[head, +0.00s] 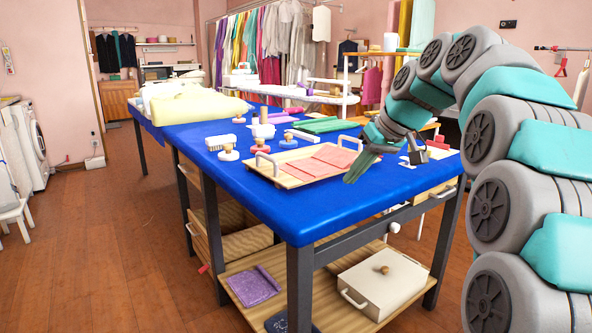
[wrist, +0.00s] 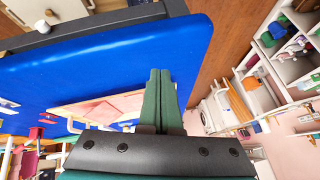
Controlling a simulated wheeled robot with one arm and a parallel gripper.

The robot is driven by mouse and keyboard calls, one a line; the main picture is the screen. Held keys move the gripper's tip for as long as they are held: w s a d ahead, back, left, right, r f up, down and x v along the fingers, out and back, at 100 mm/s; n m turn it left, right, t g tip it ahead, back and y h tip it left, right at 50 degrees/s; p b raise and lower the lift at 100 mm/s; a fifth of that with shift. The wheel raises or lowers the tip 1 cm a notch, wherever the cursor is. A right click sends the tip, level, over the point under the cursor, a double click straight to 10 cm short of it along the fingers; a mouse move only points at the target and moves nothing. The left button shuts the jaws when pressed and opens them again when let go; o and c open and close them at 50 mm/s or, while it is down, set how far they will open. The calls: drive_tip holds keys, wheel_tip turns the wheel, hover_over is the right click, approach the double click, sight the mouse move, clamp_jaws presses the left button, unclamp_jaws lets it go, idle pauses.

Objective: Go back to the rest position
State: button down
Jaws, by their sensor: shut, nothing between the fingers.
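My gripper (head: 358,166) is at the right side of the blue table (head: 270,205), above the right end of a wooden tray (head: 280,181). Its two green fingers are together with nothing between them, as the wrist view also shows (wrist: 159,85). My arm reaches in from the right of the head view.
Wooden-handled stamps (head: 228,153), a white brush (head: 219,142) and folded cloths (head: 192,105) stand on the table. The lower shelf holds a white lidded box (head: 382,282) and a purple cloth (head: 254,287). Garments hang at the back. The floor (head: 110,240) at left is open.

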drive_tip(key=s+d+f+m+g+h, duration=0.1)
drive_tip(key=s+f+g, duration=0.1)
drive_tip(key=s+f, duration=0.7)
drive_tip(key=s+d+f+m+g+h, duration=0.1)
drive_tip(key=s+f, duration=0.8)
drive_tip(key=s, duration=0.9)
drive_tip(key=s+f+m+g+h, duration=0.2)
drive_tip(key=s+f, duration=0.7)
drive_tip(key=s, duration=0.5)
drive_tip(key=shift+s+d+f+m+g+h, duration=0.2)
drive_tip(key=shift+d+f+m+g+h, duration=0.15)
drive_tip(key=shift+g+h, duration=0.2)
drive_tip(key=c, duration=1.6)
unclamp_jaws()
